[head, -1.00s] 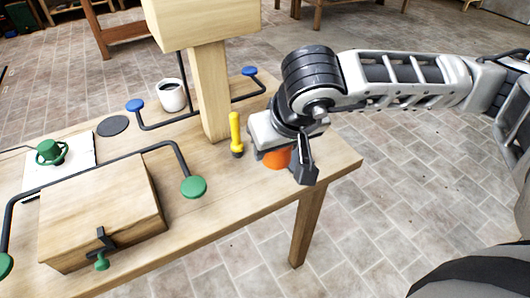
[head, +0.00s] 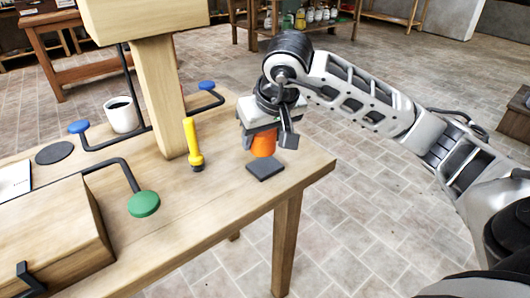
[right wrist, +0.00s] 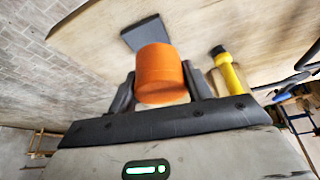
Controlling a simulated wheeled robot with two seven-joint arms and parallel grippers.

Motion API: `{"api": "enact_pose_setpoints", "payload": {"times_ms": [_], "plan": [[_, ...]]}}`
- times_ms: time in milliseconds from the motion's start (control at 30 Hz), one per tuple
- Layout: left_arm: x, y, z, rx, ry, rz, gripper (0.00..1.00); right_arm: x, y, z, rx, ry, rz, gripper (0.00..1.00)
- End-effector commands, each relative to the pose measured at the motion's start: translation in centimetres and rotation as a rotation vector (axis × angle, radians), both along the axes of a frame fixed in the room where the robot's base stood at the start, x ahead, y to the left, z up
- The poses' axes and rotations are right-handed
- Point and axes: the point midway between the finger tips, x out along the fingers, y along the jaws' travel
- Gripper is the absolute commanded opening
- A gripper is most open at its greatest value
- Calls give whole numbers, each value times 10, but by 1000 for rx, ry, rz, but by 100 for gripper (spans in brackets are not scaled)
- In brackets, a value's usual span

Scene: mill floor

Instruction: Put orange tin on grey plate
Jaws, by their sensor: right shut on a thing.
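The orange tin (head: 264,143) is held between the fingers of my right gripper (head: 265,137), over the right end of the wooden table. In the right wrist view the tin (right wrist: 158,72) sits between the two dark fingers. A dark grey square plate (head: 265,169) lies flat on the table just in front of the tin in the head view. It also shows beyond the tin in the right wrist view (right wrist: 143,32), partly hidden by it. The tin is not on the plate. I cannot tell how high it is above the table. My left gripper is not in view.
A yellow-handled tool (head: 192,140) stands left of the tin, near a thick wooden post (head: 160,100). A white mug (head: 121,115), a dark round disc (head: 55,153), blue-ended and green-ended rods and a wooden block (head: 50,240) are further left. The table's right edge is close.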

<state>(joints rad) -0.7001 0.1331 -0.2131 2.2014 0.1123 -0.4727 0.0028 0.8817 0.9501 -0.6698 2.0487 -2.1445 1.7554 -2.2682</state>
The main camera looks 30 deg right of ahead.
Motion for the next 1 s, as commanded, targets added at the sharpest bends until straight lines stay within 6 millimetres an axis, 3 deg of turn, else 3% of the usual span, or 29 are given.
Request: {"api": "enact_pose_setpoints", "payload": {"times_ms": [200, 367, 533, 1000], "plan": [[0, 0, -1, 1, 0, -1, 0, 16, -14, -25, 1, -2, -1, 25], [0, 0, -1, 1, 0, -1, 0, 22, -20, -37, 2, 1, -1, 25], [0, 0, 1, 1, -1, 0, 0, 22, -20, -62, 2, 2, 0, 25], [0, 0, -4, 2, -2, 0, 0, 23, -21, -72, 0, -4, 0, 25]]}}
